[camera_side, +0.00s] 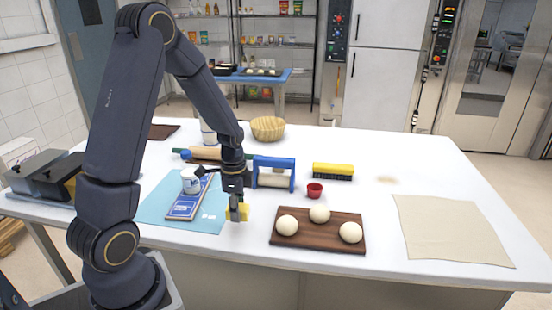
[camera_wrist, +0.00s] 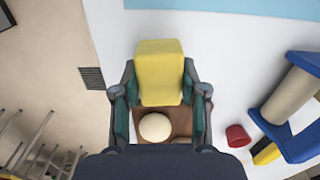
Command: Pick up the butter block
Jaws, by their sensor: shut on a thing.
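The butter block (camera_wrist: 160,62) is a yellow rectangular block between my two fingers in the wrist view. My gripper (camera_wrist: 159,88) is shut on it, one finger pressed on each side. In the side view my gripper (camera_side: 236,210) points down near the table's front edge, between the blue mat and the dough board. The yellow block (camera_side: 243,212) shows there at the fingertips, partly hidden by a finger. I cannot tell exactly how far its underside is from the table.
A dark board (camera_side: 317,246) with three dough balls lies right of my gripper. A red cup (camera_side: 315,191), a blue-framed roller (camera_side: 273,177) and a yellow brush (camera_side: 333,170) stand behind. The light blue mat (camera_side: 160,209) lies left. A beige sheet (camera_side: 452,230) lies far right.

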